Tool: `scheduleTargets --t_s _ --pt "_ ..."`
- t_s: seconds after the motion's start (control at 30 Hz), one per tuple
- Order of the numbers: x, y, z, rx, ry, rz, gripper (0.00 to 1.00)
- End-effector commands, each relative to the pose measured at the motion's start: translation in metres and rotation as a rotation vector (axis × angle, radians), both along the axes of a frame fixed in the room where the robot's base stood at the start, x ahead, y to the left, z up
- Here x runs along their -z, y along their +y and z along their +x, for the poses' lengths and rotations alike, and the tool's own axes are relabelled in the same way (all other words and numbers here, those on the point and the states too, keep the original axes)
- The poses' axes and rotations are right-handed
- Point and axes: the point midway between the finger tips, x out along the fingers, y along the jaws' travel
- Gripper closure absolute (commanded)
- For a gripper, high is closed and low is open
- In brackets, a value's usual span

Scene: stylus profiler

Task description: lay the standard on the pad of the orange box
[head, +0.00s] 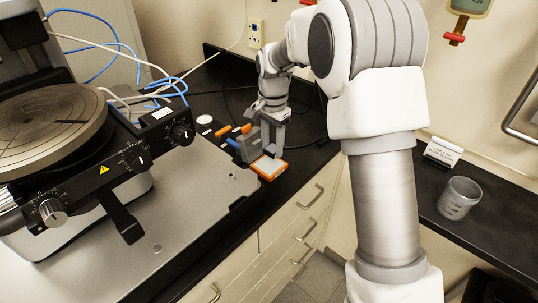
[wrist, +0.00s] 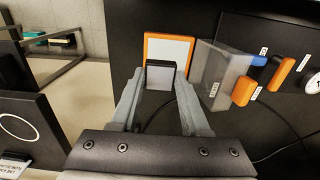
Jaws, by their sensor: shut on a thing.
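The orange box (head: 268,172) lies on the black bench, its pale pad facing up and bare where I can see it. In the wrist view the orange box (wrist: 188,37) is just beyond my fingertips. My gripper (wrist: 160,78) is shut on a small dark, flat piece, the standard (wrist: 160,73), whose lower part looks pale. The standard overlaps the near part of the pad in this view; I cannot tell whether it touches. In the head view my gripper (head: 271,150) points down over the back of the box, and the standard is hard to make out.
A clear lid (wrist: 220,75) stands beside the box, close to my right finger. Orange-handled tools (wrist: 280,74) and a round dial (wrist: 313,82) lie farther right. The profiler (head: 110,175) fills the left of the head view. A beaker (head: 459,198) stands on the right bench.

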Motion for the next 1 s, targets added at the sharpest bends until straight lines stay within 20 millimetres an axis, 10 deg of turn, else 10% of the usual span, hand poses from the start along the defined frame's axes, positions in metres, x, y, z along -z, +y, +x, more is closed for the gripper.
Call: scheduleTargets --t_s 0.87,0.9,1.0 --pt "0.052 0.009 0.008 0.0 -0.001 -0.001 1.0" --pt "0.051 0.009 0.008 0.0 -0.001 -0.001 0.51" --pt "0.051 0.009 0.008 0.0 -0.001 -0.001 0.33"
